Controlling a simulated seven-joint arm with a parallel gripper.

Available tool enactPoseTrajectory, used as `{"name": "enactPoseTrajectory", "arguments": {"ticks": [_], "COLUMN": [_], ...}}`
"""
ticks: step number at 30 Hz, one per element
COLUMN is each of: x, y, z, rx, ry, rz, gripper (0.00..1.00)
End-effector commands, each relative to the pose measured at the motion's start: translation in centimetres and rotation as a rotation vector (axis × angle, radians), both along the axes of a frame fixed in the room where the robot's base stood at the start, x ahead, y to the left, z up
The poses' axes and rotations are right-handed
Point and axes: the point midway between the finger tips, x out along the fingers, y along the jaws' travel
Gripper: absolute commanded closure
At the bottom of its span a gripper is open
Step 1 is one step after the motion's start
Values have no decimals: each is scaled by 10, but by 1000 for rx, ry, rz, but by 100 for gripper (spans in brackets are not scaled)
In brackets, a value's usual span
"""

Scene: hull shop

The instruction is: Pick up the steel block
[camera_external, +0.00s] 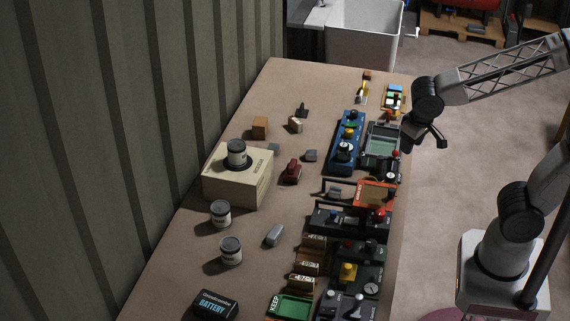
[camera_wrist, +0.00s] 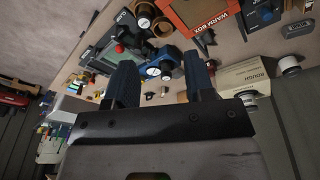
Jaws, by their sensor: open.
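A smaller grey piece (camera_external: 311,155) lies farther back, and I cannot tell for certain which is steel. My gripper (camera_external: 432,138) hangs in the air beyond the table's right edge, away from both. In the wrist view my gripper (camera_wrist: 161,72) has its two dark fingers apart with nothing held between them.
A cream box (camera_external: 222,187) bearing a can (camera_external: 237,152) stands at the left. Panels, an orange-red box (camera_external: 376,194) and a green tray (camera_external: 290,307) crowd the right edge. A battery box (camera_external: 214,306) stands in front. Some table is bare around the grey block.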

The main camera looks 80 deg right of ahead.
Motion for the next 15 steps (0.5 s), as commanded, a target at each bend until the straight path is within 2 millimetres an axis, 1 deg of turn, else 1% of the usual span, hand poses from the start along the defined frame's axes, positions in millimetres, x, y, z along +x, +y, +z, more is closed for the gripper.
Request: {"name": "enactPoseTrajectory", "arguments": {"ticks": [1, 3, 10, 15], "x": [13, 29, 83, 120], "y": [1, 1, 3, 7], "z": [-6, -13, -41, -68], "rx": [-6, -16, -55, -86], "ry": [7, 9, 1, -18], "rz": [-46, -121, -365, -541], "gripper": [51, 51, 51, 51]}}
